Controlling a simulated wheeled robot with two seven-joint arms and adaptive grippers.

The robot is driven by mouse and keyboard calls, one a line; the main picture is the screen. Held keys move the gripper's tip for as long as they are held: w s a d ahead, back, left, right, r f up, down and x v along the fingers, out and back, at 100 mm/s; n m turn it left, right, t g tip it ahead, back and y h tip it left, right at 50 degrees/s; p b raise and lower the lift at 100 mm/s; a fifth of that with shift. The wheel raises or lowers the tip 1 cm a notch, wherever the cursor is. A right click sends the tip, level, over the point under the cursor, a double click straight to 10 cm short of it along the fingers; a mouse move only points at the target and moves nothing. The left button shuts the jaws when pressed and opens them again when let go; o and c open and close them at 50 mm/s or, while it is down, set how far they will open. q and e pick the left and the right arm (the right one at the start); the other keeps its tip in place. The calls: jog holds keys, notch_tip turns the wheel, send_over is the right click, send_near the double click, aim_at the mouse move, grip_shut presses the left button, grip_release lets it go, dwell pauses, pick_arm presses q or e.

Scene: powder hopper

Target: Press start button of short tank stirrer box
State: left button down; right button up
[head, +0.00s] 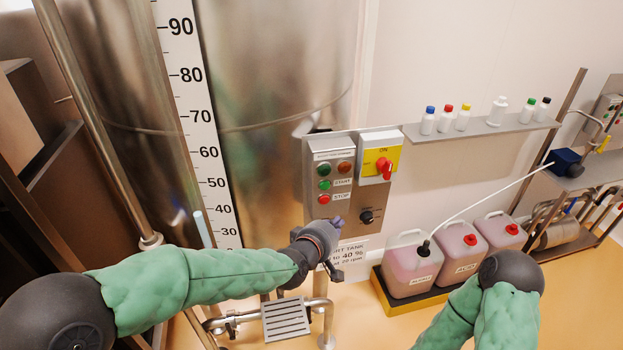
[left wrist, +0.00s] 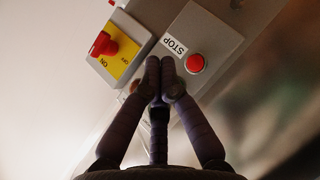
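The grey stirrer box (head: 316,156) is mounted in front of the tall steel tank. Its green start button (head: 324,184) sits beside the START label, just above the red stop button (head: 324,198). My left gripper (head: 338,222) is at the lower part of the box, below and slightly right of these buttons. In the left wrist view its fingertips (left wrist: 160,66) are together and empty, beside the STOP label and the red stop button (left wrist: 195,63). Whether the fingertips touch the box is unclear. My right gripper is out of view.
A yellow switch plate with a red handle (head: 384,165) adjoins the box at right; a black knob (head: 367,216) sits below it. A shelf (head: 480,130) holds several bottles. Canisters (head: 411,262) stand in a yellow tray. Pipes run below my left gripper.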

aim_at(325, 186)
pick_arm(q)
jog(key=shift+a+r, duration=0.1)
jog(key=shift+r, duration=0.85)
jog(key=w+a+b, duration=0.1)
jog(key=w, duration=0.1)
jog(key=w+b, duration=0.2)
jog(key=w, duration=0.1)
jog(key=w+a+b, duration=0.1)
jog(key=w, duration=0.2)
jog(key=shift+w+a+f, duration=0.1)
jog(key=shift+a, duration=0.25)
dwell(0.9)
